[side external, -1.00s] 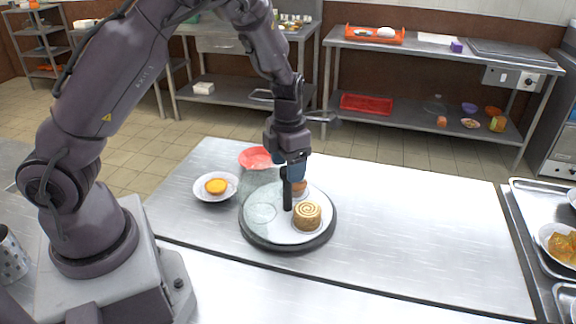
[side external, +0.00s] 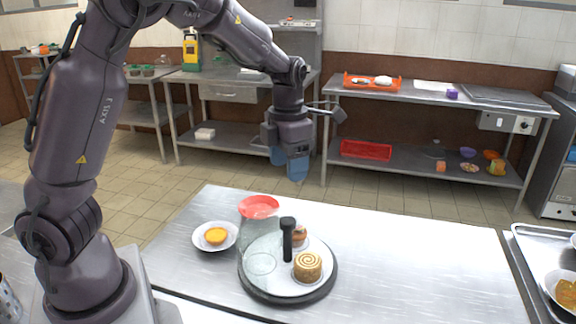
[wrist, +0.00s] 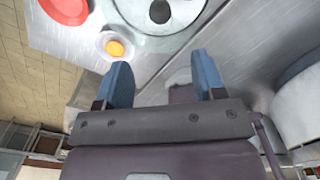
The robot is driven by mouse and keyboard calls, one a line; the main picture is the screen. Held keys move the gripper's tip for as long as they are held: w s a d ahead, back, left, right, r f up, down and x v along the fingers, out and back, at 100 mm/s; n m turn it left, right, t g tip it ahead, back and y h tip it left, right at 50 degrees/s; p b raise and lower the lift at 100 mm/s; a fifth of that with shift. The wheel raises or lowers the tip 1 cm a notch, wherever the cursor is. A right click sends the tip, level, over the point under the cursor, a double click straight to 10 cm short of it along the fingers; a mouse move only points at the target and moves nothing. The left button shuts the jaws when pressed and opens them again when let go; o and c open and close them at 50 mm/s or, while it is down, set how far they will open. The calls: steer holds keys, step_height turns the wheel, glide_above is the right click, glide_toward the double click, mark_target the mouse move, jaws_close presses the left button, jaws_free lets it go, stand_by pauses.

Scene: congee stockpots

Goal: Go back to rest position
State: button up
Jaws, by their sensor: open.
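My gripper (side external: 290,170) is open and empty. It hangs in the air well above the worktable, fingers pointing down, clear of the food. In the wrist view, the two blue fingers of my gripper (wrist: 163,78) stand apart with nothing between them.
Below it, a round dark-rimmed tray (side external: 262,296) holds a spiral roll (side external: 308,265), a partly hidden bun (side external: 299,236) and a clear cover with an upright black handle (side external: 287,240). A plate (side external: 199,241) with a yellow tart (side external: 215,236) and a red dish (side external: 258,206) are nearby. The table's right side (side external: 420,260) is clear.

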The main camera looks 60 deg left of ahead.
steer(key=s+d+r+m+t, duration=0.2)
steer(key=s+m, duration=0.3)
steer(key=m, duration=0.7)
steer(key=s+d+r+m+t, duration=0.1)
steer(key=s+d+r+m, duration=0.2)
steer(key=m, duration=0.9)
steer(key=s+d+r+m+t, duration=0.2)
steer(key=s+r+m, duration=0.2)
steer(key=s+m, duration=0.5)
steer(key=m, duration=0.3)
steer(key=shift+s+d+r+t, duration=0.2)
steer(key=shift+s+r+t, duration=0.1)
steer(key=shift+r, duration=0.1)
